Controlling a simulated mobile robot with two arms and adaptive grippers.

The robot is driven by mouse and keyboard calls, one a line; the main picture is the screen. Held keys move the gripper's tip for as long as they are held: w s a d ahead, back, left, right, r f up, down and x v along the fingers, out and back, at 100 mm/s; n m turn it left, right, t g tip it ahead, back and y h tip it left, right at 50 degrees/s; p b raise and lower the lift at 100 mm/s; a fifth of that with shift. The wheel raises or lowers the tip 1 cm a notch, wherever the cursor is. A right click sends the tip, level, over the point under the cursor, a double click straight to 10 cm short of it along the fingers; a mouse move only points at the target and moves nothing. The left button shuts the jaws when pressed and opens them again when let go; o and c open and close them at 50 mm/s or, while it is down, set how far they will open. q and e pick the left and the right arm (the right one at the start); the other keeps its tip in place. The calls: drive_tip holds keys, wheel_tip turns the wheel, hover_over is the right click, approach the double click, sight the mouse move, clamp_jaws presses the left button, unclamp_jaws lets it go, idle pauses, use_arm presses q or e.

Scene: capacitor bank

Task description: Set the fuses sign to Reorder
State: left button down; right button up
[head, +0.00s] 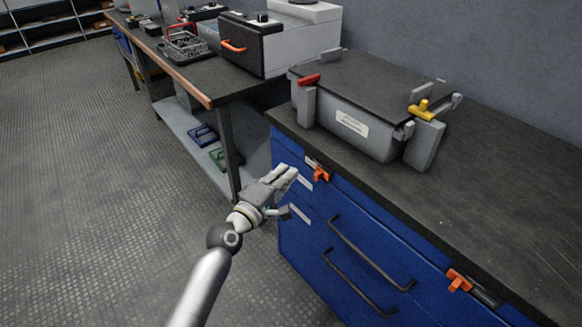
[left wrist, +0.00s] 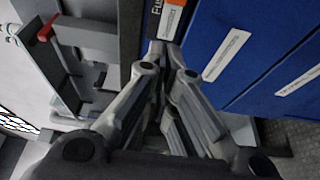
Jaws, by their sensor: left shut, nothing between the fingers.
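The fuses sign (head: 320,172) is on the blue cabinet's front, just under the worktop edge, and its orange part shows in the head view. In the left wrist view the sign (left wrist: 170,20) shows a black strip with part of the word "Fuses", a white label too small to read and some orange at the top edge. My left gripper (head: 287,174) is shut and empty, just left of the sign. In the left wrist view its fingertips (left wrist: 166,48) are close to the sign's lower end. I cannot tell whether they touch it. My right gripper is not in view.
A second orange sign (head: 459,280) is farther right on the cabinet (head: 345,225), with black drawer handles between. A grey lidded case (head: 350,120) with red and yellow latches stands on the worktop above. Another bench (head: 200,85) with devices is at left. The floor is clear.

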use_arm(q)
drive_tip(key=v, duration=0.6)
drive_tip(key=shift+a+p, duration=0.3)
drive_tip(key=shift+p, duration=0.05)
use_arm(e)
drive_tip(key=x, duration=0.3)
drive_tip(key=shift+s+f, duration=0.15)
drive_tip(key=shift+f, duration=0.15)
use_arm(q)
drive_tip(key=shift+s+f, duration=0.15)
